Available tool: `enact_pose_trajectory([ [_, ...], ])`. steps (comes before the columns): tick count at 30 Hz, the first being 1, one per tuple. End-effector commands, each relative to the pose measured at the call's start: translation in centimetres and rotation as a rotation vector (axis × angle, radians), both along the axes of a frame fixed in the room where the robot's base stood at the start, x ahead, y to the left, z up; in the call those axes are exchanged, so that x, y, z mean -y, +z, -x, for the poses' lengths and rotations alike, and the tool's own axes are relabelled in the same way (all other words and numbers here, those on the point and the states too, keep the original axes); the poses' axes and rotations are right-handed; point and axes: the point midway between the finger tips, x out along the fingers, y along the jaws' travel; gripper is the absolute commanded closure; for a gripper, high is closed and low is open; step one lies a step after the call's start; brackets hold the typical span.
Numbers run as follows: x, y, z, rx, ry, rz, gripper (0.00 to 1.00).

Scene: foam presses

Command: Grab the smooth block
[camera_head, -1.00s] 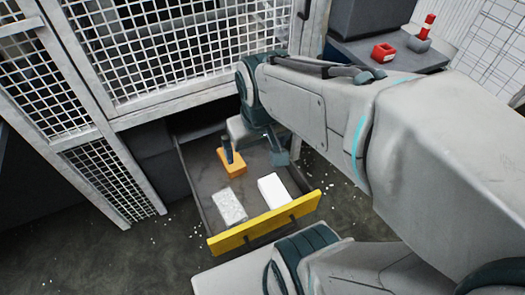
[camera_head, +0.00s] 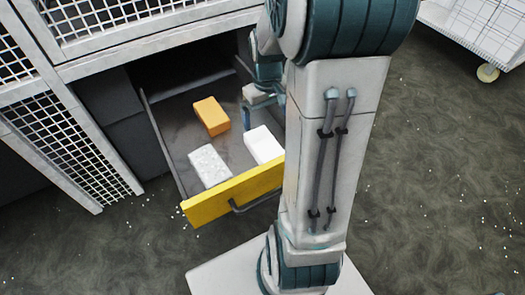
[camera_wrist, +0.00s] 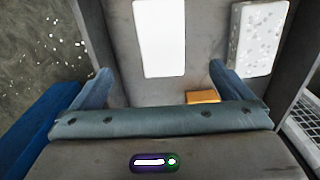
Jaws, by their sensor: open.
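The smooth block is plain white (camera_head: 263,145) and lies in the open drawer, near the front at the right. In the wrist view the smooth block (camera_wrist: 160,38) is ahead of my gripper (camera_wrist: 160,72), roughly centred between the two spread fingers and beyond their tips. My gripper (camera_head: 256,112) is open and empty in the head view, just behind the smooth block and apart from it. My arm hides part of it there. A speckled white block (camera_head: 210,166) lies to the left of the smooth block. An orange block (camera_head: 211,116) lies farther back.
The drawer has a yellow front (camera_head: 225,199) with a dark handle and low side walls. A mesh-doored cabinet (camera_head: 75,150) stands at the left. White bits are scattered on the dark floor (camera_head: 440,150). A white cart (camera_head: 490,30) is at the top right.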

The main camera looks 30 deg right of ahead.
Motion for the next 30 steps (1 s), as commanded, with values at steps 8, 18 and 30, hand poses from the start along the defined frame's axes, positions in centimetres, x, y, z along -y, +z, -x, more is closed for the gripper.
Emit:
enact_pose_trajectory([
  [8, 0.1, -5.2, 0.0, -0.006, 0.001, -0.003, 0.02],
  [18, 0.0, -8.8, -0.1, -0.002, 0.001, -0.001, 0.02],
  [30, -0.3, -13.7, -0.5, -0.004, 0.001, -0.002, 0.02],
])
